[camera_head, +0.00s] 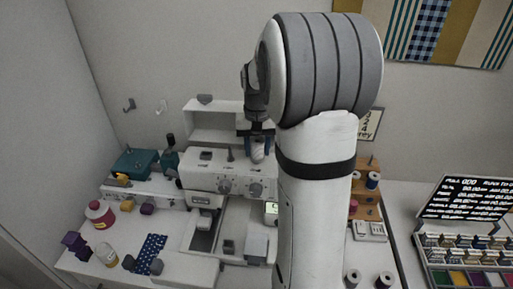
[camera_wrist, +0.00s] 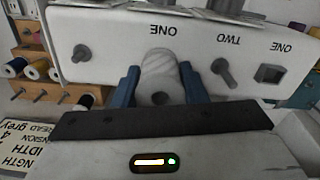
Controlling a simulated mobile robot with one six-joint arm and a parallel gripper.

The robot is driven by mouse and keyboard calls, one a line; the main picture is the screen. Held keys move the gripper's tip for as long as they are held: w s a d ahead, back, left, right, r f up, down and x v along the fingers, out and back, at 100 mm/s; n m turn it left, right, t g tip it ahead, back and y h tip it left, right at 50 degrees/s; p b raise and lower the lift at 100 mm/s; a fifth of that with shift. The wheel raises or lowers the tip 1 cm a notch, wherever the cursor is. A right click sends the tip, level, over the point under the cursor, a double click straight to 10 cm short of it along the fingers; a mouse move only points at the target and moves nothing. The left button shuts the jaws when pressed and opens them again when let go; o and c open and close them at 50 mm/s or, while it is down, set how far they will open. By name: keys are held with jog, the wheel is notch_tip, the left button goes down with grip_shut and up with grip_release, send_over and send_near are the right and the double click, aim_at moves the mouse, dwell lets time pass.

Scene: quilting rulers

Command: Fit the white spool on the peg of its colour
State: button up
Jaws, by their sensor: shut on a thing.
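My gripper (camera_head: 258,142) is shut on the white spool (camera_head: 257,155), just above the top of the white sewing machine (camera_head: 200,182). In the wrist view, its blue fingers press both sides of the spool (camera_wrist: 160,72), and a dark hole shows in the spool's near end. A wooden thread rack (camera_head: 367,190) stands right of my arm. In the wrist view, the rack (camera_wrist: 28,55) is at upper left, with coloured spools and some bare pegs (camera_wrist: 52,97). I cannot tell which peg is white.
A teal machine (camera_head: 132,163) stands at left. A tray (camera_head: 470,265) is at far right.

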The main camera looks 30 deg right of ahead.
jog(key=shift+r+p, duration=1.75)
jog(key=shift+r, duration=0.75)
jog(key=shift+r+p, duration=1.5)
jog(key=shift+r, duration=0.55)
jog(key=shift+a+f, duration=0.1)
